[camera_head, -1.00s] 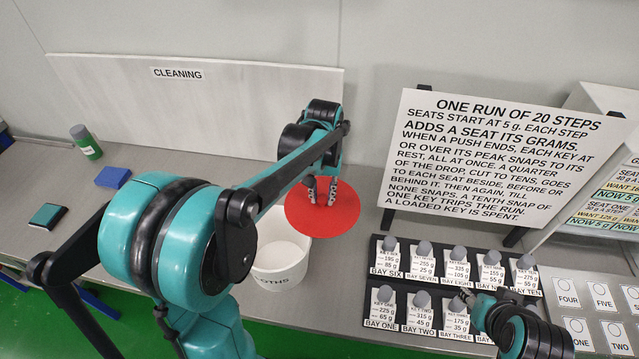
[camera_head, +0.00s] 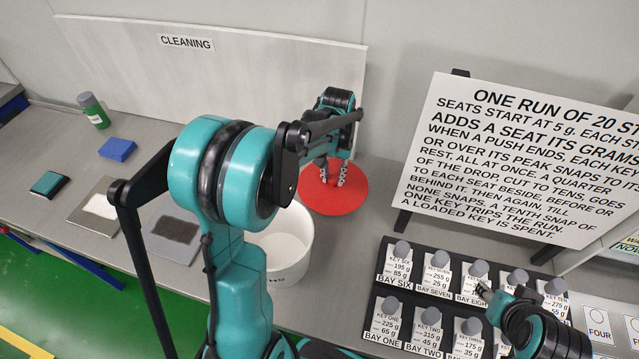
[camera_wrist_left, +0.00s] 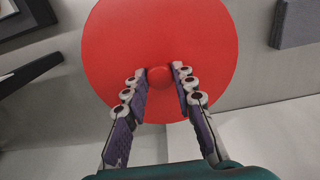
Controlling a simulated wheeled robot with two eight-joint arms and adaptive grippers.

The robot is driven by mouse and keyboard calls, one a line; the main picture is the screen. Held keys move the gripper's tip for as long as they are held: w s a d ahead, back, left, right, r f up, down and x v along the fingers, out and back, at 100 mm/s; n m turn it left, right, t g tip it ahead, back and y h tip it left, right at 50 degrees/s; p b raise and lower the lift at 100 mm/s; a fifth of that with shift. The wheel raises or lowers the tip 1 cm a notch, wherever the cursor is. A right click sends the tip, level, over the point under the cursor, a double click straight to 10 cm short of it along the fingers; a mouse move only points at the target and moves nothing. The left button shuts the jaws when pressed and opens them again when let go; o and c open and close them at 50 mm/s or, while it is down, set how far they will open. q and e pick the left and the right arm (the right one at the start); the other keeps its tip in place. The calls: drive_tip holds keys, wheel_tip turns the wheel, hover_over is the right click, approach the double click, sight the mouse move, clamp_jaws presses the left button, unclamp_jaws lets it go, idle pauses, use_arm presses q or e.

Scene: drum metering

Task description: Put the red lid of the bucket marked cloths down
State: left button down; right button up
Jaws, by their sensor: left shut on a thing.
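The red lid (camera_head: 347,202) is a round disc with a small red knob (camera_wrist_left: 160,78). My left gripper (camera_head: 333,178) is shut on that knob from above; its fingers (camera_wrist_left: 162,72) stand on either side of it in the left wrist view. The lid is level, behind and right of the open white bucket (camera_head: 299,258), clear of its mouth. I cannot tell whether the lid touches the bench. The bucket's marking is mostly hidden by my left arm; only its last letters show. My right gripper (camera_head: 484,290) is by the key rack, its fingers too small to read.
A black rack (camera_head: 373,318) of grey-topped keys stands at front right. A large text board (camera_head: 520,165) stands behind it. The CLEANING panel (camera_head: 250,75) is at the back. Bare bench (camera_head: 375,225) lies right of the lid.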

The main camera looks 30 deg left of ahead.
sight(319, 171)
use_arm(q)
drive_tip(key=a+f, duration=0.1)
drive_tip(key=a, duration=0.1)
drive_tip(key=w+a+f+b, duration=0.1)
drive_tip(key=a, duration=0.1)
drive_tip(key=w+a+f, duration=0.1)
drive_tip(key=a+f, duration=0.1)
drive_tip(key=shift+w, duration=0.2)
wheel_tip(319, 171, down, 4)
drive_tip(key=shift+f+b, duration=0.1)
drive_tip(key=shift+b, duration=0.8)
drive_tip(key=shift+f+b, duration=0.3)
drive_tip(key=c, duration=1.3)
unclamp_jaws()
drive_tip(key=shift+c, duration=0.2)
drive_tip(key=shift+o, duration=0.6)
drive_tip(key=shift+r, duration=0.1)
